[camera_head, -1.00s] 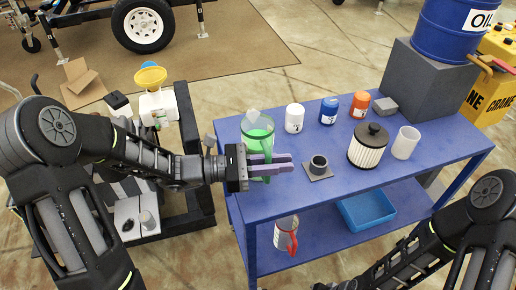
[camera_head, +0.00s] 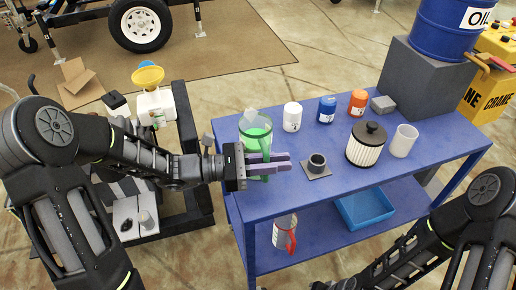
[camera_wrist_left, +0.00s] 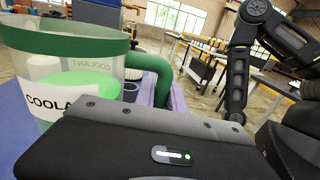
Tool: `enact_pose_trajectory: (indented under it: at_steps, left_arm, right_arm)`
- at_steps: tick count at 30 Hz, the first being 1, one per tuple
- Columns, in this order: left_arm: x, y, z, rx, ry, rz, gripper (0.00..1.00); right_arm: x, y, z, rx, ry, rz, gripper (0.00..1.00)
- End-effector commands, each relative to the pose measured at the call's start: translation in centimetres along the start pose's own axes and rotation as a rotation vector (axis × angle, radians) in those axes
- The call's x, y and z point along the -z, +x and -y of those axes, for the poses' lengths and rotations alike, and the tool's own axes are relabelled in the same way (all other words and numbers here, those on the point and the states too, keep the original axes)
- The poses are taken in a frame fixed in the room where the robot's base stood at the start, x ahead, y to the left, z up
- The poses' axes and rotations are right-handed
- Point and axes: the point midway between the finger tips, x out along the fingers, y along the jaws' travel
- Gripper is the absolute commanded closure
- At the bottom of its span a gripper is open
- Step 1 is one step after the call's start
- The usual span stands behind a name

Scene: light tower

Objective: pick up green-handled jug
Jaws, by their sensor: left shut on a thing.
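The green-handled jug (camera_head: 257,133) is a clear jug with a green rim and green liquid, at the left end of the blue table. In the left wrist view the jug (camera_wrist_left: 55,70) fills the left side, with a label reading COOLANT in part, and its green handle (camera_wrist_left: 150,64) lies between the purple fingers. My left gripper (camera_head: 268,167) is shut on that handle, from the front of the jug. I cannot tell whether the jug's base is off the table. My right arm (camera_head: 440,235) shows at the lower right; its gripper is out of view.
The blue table (camera_head: 330,205) also holds a white bottle (camera_head: 292,116), a blue bottle (camera_head: 327,109), an orange bottle (camera_head: 358,102), a filter (camera_head: 366,147), a white cup (camera_head: 404,141) and a dark ring on a plate (camera_head: 316,164). A red-handled jug (camera_head: 285,232) stands on the lower shelf.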

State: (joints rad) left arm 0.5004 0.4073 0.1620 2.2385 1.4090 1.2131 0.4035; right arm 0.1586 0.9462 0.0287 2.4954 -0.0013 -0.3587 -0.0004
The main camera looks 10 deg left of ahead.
Motion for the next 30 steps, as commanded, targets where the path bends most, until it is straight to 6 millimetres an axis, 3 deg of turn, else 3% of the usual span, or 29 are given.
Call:
enact_pose_trajectory:
  at_steps: [17, 30]
  left_arm:
    - [-1.1, 0.0, 0.0, 0.001, 0.004, 0.002, 1.0]
    - [-4.5, 0.0, 0.0, 0.001, 0.006, 0.002, 1.0]
  right_arm:
    - [0.0, -0.1, 0.1, 0.0, 0.0, 0.0, 0.72]
    - [0.0, -0.5, 0.2, 0.0, 0.0, 0.0, 0.72]
